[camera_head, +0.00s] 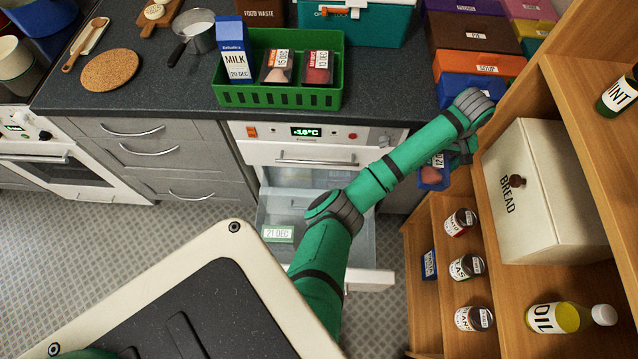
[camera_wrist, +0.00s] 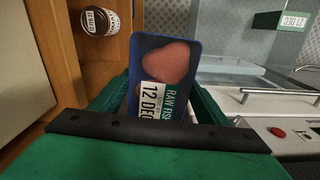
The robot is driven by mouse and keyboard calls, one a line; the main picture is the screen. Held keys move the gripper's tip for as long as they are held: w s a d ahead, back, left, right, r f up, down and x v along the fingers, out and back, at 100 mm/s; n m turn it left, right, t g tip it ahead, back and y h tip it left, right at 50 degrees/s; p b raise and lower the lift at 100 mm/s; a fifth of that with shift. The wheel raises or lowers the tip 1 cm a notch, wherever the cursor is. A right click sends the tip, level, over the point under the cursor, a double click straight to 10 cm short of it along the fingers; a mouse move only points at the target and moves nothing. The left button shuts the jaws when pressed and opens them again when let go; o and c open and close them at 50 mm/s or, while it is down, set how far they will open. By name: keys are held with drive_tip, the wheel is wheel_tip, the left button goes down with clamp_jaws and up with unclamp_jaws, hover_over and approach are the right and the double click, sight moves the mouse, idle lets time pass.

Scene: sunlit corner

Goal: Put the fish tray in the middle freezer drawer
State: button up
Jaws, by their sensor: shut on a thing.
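The fish tray (camera_wrist: 150,50) is a blue tray with pink contents and a label reading raw fish, 12 DEC. My gripper (camera_wrist: 163,92) is shut on it, with a green finger on each side. In the head view the tray (camera_head: 432,178) hangs right of the freezer (camera_head: 270,150), partly hidden by my arm. The freezer shows a -18°C display. A clear freezer drawer (camera_head: 285,195) stands pulled out, holding a green-labelled 21 DEC item (camera_head: 278,234). My arm crosses over its right part, and I cannot tell for sure which level it is.
A wooden shelf unit (camera_head: 555,95) with a bread box (camera_head: 545,195) and several jars stands close on the right. A green crate (camera_head: 280,97) with milk and small packs sits on the counter above the freezer. Left of the freezer are shut grey drawers (camera_head: 150,150).

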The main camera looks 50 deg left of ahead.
drive_tip(key=shift+n, duration=0.6)
drive_tip(key=s+a+f, duration=0.2)
drive_tip(key=s+f, duration=0.7)
drive_tip(key=f, duration=0.3)
drive_tip(key=s+a+f, duration=0.2)
drive_tip(key=s+f, duration=0.7)
drive_tip(key=f, duration=0.3)
drive_tip(key=s+a+f, duration=0.2)
drive_tip(key=s+f, duration=0.7)
drive_tip(key=f, duration=0.3)
drive_tip(key=shift+s+f, duration=0.25)
drive_tip(key=shift+f, duration=2.5)
drive_tip(key=shift+f, duration=0.15)
drive_tip(key=o, duration=1.3)
drive_tip(key=shift+o, duration=0.2)
wheel_tip(320, 180, up, 12)
